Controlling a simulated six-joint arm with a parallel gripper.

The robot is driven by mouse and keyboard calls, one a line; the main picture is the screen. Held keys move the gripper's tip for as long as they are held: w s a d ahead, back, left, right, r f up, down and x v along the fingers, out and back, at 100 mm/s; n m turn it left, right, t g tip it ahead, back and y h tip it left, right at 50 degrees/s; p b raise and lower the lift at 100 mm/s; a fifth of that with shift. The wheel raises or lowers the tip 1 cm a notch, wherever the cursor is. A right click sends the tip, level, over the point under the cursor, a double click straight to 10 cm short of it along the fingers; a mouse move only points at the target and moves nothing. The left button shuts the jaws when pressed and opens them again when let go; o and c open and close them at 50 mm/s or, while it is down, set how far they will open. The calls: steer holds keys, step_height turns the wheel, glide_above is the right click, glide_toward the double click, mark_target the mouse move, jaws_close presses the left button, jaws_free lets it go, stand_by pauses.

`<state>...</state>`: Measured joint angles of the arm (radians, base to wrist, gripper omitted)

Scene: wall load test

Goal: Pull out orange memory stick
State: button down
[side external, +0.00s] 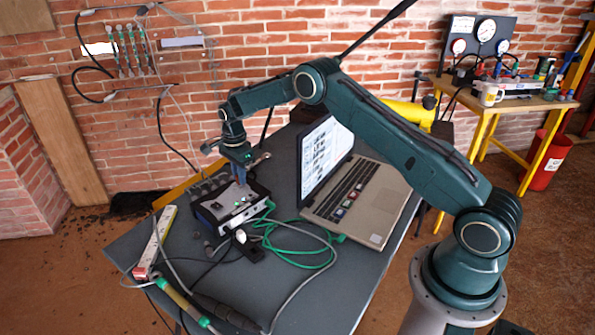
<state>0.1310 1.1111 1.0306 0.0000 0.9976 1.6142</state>
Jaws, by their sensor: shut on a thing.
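My gripper (241,182) points down at the top of a dark box with a light grey panel (230,209) on the table. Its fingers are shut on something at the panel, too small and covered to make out. I cannot pick out the orange memory stick for certain. Whether the held thing is still seated in the box or clear of it cannot be told from this view.
An open laptop (359,194) with small items on its keyboard stands right of the box. Green and grey cables (290,258) lie loosely in front. A power strip (156,240) lies at the left of the dark table (330,300).

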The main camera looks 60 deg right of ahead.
steer(key=shift+r, duration=1.4)
stand_by(0.5)
steer(key=shift+r, duration=2.1)
